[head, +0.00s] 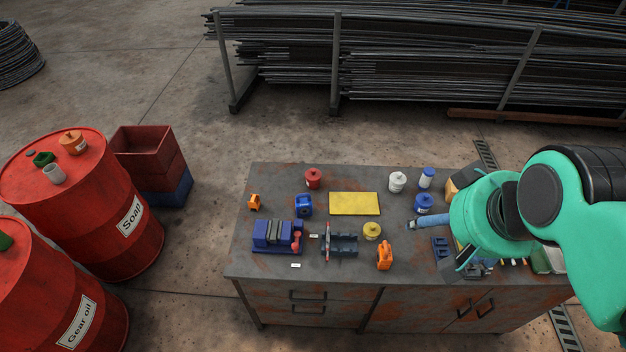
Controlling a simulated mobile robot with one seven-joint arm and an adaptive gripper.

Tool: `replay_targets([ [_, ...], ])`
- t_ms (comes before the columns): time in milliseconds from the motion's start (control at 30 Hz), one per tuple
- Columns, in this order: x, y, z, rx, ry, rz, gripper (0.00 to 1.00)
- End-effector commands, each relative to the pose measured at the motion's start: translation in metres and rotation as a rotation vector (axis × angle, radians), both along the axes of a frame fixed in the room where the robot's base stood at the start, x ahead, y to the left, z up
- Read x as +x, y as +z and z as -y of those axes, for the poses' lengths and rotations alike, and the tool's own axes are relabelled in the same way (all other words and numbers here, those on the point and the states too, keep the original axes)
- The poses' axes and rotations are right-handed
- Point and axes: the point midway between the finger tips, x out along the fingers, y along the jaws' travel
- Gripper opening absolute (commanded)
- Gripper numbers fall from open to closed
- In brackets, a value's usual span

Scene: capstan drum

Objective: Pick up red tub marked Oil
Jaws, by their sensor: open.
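A small red tub (313,178) with a knob-like lid stands upright near the back edge of the workbench, left of a yellow plate. Any marking on it is too small to read. My gripper (474,222) is over the right part of the bench, well to the right of the tub and apart from it. It is open, and I see it mostly from above; its fingertips are largely hidden by the teal wrist. No object shows in it.
The workbench (270,198) also holds a yellow plate (354,204), a white tub (397,182), a blue tub (424,203), a yellow tub (372,231), a blue vise (273,234) and orange tools. Red drums (72,200) stand left. Bare bench surrounds the red tub.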

Motion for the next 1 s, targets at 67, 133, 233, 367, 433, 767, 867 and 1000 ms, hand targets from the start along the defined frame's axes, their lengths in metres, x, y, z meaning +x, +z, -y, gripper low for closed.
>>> replay_targets([
  [67,0.001,0.000,0.000,0.000,0.001,0.000,0.80],
  [133,0.004,0.001,-0.001,0.000,0.004,-0.001,0.80],
  [233,0.012,0.003,-0.003,0.001,0.013,-0.004,0.80],
  [367,0.031,0.007,-0.007,0.003,0.030,-0.008,0.80],
  [433,0.045,0.009,-0.010,0.004,0.044,-0.012,0.80],
  [767,0.126,0.014,-0.029,0.007,0.117,-0.026,0.80],
  [867,0.152,0.011,-0.035,0.008,0.137,-0.030,0.80],
  [1000,0.188,0.006,-0.045,0.010,0.166,-0.036,0.80],
])
